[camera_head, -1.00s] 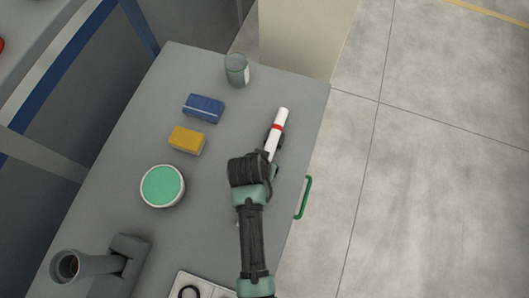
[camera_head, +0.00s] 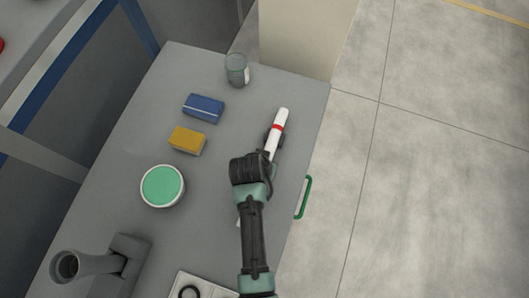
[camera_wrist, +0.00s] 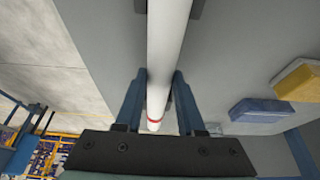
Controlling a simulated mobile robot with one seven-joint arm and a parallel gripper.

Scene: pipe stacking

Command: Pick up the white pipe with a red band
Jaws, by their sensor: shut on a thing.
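The white pipe (camera_head: 283,114) with a red band (camera_head: 278,128) lies lengthwise near the right edge of the grey table. Its banded end points to the back, and my arm covers its middle. In the wrist view the pipe (camera_wrist: 168,40) runs between the two blue fingers of my gripper (camera_wrist: 158,82), which is shut on it. The red band shows beyond the fingers. Dark supports (camera_wrist: 197,8) flank the pipe; one also shows beside it in the head view (camera_head: 267,138). I cannot tell whether the pipe is clear of them.
A glass jar (camera_head: 237,70), a blue block (camera_head: 204,108), a yellow block (camera_head: 187,140) and a green-topped round tin (camera_head: 162,186) stand left of the pipe. A grey pipe fitting (camera_head: 95,265) stands front left. A green handle (camera_head: 303,198) is at the right table edge.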

